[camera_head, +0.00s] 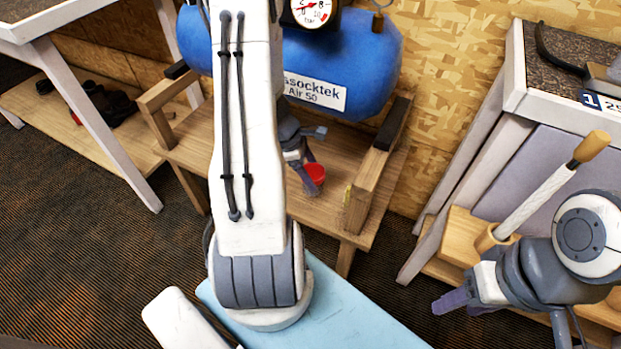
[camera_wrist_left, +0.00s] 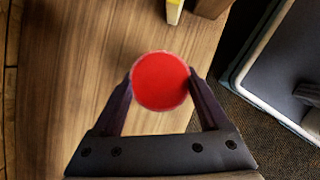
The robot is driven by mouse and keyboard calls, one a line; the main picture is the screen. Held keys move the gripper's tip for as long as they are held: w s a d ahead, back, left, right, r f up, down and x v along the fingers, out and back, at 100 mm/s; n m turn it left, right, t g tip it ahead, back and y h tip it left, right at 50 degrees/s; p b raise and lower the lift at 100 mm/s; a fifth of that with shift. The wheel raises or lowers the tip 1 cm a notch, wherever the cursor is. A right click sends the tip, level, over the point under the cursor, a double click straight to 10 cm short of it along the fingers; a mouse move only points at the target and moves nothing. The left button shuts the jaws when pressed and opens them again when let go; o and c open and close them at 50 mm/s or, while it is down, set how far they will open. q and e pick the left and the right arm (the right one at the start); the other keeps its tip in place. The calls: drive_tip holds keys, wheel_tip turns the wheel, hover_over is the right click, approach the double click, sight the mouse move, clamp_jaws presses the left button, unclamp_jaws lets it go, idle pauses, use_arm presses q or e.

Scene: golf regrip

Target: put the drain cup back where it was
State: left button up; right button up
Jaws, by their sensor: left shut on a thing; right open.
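The red drain cup (camera_head: 315,174) shows in the head view over the wooden stand below the blue tank. In the left wrist view the cup (camera_wrist_left: 160,81) is seen from above, between the two fingers. My left gripper (camera_head: 305,168) is shut on the cup, one finger at each side of its rim; it fills the lower part of the left wrist view (camera_wrist_left: 160,90). Whether the cup touches the wood beneath is hard to tell. My right gripper (camera_head: 455,300) is open and empty at the right, away from the cup.
The blue air tank (camera_head: 350,65) rests on the wooden stand (camera_head: 185,150). A yellow item (camera_head: 347,195) is by the stand's right rail. A wooden-tipped white roll (camera_head: 540,200) stands in a holder near my right arm. A white-edged table (camera_head: 570,110) stands at the right.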

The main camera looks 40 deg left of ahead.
use_arm(q)
wheel_tip(320, 180, down, 4)
drive_tip(key=b, duration=0.4)
drive_tip(key=shift+a+f, duration=0.15)
